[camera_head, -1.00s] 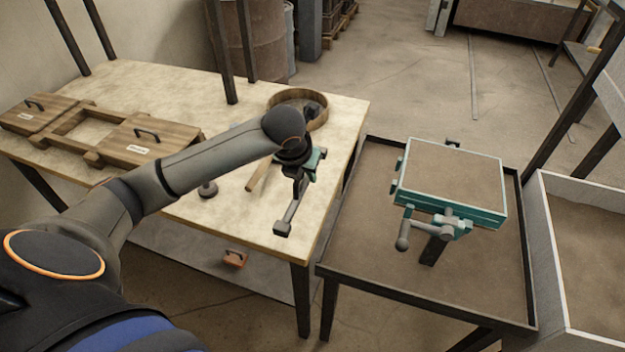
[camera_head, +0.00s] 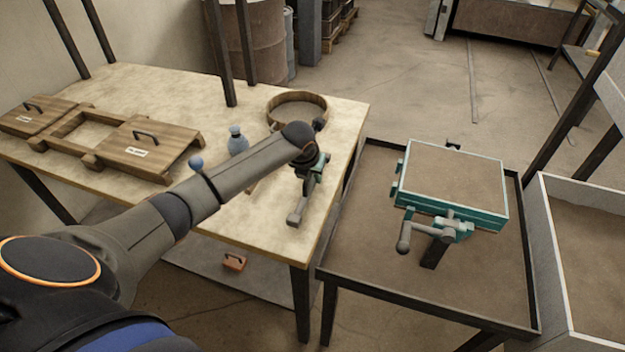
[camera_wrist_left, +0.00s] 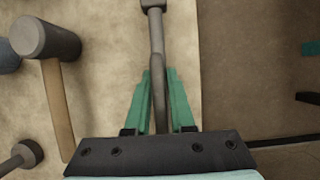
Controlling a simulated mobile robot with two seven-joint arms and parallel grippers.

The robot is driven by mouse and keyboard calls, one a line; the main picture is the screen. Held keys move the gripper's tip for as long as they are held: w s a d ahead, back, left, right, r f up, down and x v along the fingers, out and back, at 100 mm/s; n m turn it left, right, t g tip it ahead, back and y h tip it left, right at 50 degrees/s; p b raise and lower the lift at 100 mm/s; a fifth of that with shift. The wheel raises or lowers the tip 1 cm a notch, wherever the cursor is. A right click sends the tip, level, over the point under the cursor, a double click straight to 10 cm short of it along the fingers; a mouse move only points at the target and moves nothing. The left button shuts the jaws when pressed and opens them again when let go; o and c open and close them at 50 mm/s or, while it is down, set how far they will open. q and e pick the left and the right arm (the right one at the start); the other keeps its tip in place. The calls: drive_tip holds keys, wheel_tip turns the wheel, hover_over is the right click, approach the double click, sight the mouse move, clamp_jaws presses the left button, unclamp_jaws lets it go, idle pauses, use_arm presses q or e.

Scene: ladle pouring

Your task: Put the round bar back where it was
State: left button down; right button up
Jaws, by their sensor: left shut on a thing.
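My left gripper (camera_head: 309,177) is over the right part of the wooden table. In the left wrist view its green fingers (camera_wrist_left: 158,85) are shut on a grey round bar (camera_wrist_left: 157,40) with a darker block-like end. The bar (camera_head: 299,203) points toward the table's front edge in the head view. I cannot tell whether it touches the table. The bar's near part is between the fingers and partly hidden. My right gripper is not in view.
A mallet (camera_wrist_left: 47,40) with a wooden handle lies left of the bar. Wooden pattern boards (camera_head: 150,150) lie at left. A green-sided sand-filled box (camera_head: 455,180) stands right, over a dark-rimmed tray (camera_head: 400,286).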

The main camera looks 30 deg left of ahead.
use_arm(q)
drive_tip(key=shift+f, duration=0.65)
drive_tip(key=c, duration=0.8)
unclamp_jaws()
drive_tip(key=shift+o, duration=0.2)
